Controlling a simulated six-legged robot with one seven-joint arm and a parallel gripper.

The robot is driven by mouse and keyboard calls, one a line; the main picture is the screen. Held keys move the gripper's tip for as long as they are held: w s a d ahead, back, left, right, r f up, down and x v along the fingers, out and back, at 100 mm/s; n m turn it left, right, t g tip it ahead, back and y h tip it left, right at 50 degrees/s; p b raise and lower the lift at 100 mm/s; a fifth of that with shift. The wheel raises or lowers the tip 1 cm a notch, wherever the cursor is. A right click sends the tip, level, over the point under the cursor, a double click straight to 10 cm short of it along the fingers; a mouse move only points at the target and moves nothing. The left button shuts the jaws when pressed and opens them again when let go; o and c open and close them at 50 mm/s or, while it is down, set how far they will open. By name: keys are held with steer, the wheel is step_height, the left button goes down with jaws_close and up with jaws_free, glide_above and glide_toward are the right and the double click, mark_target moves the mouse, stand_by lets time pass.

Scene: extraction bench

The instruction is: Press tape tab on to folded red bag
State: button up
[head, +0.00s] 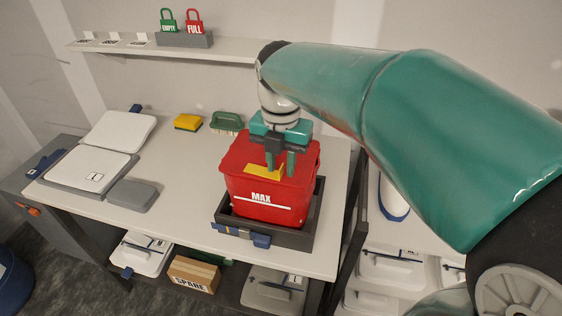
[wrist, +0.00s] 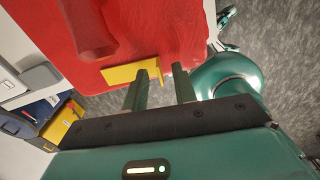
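The red bag (head: 245,155) shows as a folded red top over a red bin marked MAX (head: 275,211). A yellow tape tab (head: 262,171) lies on the front of that top. In the wrist view the tab (wrist: 121,75) is a flat strip with a bent-up right end. My gripper (head: 280,172) points down over the bag, by the tab's right end. In the wrist view the fingers of my gripper (wrist: 159,74) stand apart, with the bent end appearing between them. I cannot tell whether they touch it.
The bin stands in a dark tray (head: 313,222) at the bench's right end. A yellow sponge (head: 187,122) and green brush (head: 227,122) lie behind. White lids (head: 120,131) are at left. Padlocks (head: 194,22) stand on the shelf above.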

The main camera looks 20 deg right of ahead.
step_height(320, 180, up, 14)
steer(key=shift+f, duration=0.15)
stand_by(0.3)
steer(key=c, duration=0.4)
steer(key=shift+w+a+f, duration=0.15)
steer(key=shift+f, duration=0.2)
jaws_close()
steer(key=shift+w+a+f+m, duration=0.45)
steer(key=shift+f+m, duration=0.35)
steer(key=shift+f, duration=1.25)
steer(key=shift+w+a+f+m, duration=0.3)
steer(key=shift+a+f+m, duration=0.35)
steer(key=shift+f, duration=1.4)
steer(key=shift+w+a+f+m, duration=0.35)
steer(key=shift+f+m, duration=0.6)
steer(key=shift+f, duration=1.1)
